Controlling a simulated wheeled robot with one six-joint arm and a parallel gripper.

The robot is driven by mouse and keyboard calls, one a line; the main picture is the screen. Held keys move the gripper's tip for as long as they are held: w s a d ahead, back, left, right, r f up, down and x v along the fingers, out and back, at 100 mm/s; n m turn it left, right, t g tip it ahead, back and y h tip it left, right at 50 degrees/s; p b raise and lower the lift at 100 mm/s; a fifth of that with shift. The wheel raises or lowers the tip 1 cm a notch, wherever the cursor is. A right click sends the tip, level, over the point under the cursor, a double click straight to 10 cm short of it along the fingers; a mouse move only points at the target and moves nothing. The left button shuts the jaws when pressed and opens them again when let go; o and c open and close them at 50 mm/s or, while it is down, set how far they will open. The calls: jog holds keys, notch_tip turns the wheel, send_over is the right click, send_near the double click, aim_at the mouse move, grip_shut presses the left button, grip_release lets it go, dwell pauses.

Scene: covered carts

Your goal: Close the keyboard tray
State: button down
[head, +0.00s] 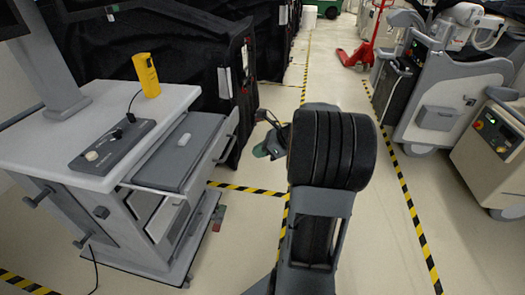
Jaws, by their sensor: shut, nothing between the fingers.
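The keyboard tray (180,151) is a grey drawer-like shelf on the right side of the white-topped cart (165,97) at the left. It stands pulled out, with a pale handle bar (228,143) along its outer edge. A small light object (183,139) lies on its grey top. My gripper (263,148) is small in view, to the right of the handle and apart from it in the picture. It is shut and empty. My own dark arm links hide part of the wrist.
A grey control box (112,145) and a yellow handheld device (147,75) sit on the cart top. Black-covered carts (150,45) stand behind. Pale machines (445,100) line the right side. Open floor with striped tape (405,195) lies between, with a red pallet jack (357,55) farther back.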

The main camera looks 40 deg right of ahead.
jog(key=w+a+f, duration=0.2)
jog(key=w+a, duration=0.3)
jog(key=w, duration=0.1)
jog(key=shift+a+f+b, duration=0.25)
jog(key=shift+f+b, duration=0.05)
jog(key=shift+b, duration=0.1)
